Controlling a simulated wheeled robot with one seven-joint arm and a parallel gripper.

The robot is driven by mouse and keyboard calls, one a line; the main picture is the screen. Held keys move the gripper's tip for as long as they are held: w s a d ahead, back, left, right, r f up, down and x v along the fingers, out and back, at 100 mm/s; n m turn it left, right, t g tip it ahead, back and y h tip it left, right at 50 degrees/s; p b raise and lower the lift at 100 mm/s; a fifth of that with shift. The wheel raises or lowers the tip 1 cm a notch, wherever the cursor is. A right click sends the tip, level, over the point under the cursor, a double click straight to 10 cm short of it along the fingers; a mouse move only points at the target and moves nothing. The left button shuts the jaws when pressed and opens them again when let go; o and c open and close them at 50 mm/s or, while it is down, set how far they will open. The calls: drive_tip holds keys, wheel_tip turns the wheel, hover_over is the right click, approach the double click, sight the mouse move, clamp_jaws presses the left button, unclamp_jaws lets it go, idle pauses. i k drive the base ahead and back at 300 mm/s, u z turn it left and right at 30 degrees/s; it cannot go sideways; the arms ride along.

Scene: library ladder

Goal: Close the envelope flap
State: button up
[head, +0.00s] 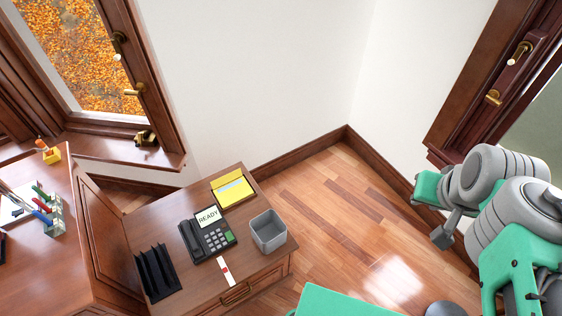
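A yellow envelope (236,194) lies on the brown desk, near its back edge. A pale blue sheet shows across its middle, and its flap (225,175) at the far side appears folded back, open. My arm is at the right of the view, well away from the envelope, over the floor. The end of my arm (432,214) seems to show as green and grey parts at the arm's left side. I cannot make out its fingers clearly or see anything held there.
A black phone (208,234) reading READY stands just in front of the envelope. A grey bin (269,231) stands to the right, a black file rack (156,272) to the left. A small red-and-white strip (226,272) lies near the desk's front edge. Floor (340,200) right of the desk is clear.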

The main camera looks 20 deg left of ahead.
sight(237, 173)
drive_tip(key=z, duration=0.3)
drive_tip(key=i, duration=1.95)
drive_tip(key=u, duration=1.7)
drive_tip(key=i, duration=1.65)
drive_tip(key=u, duration=3.9)
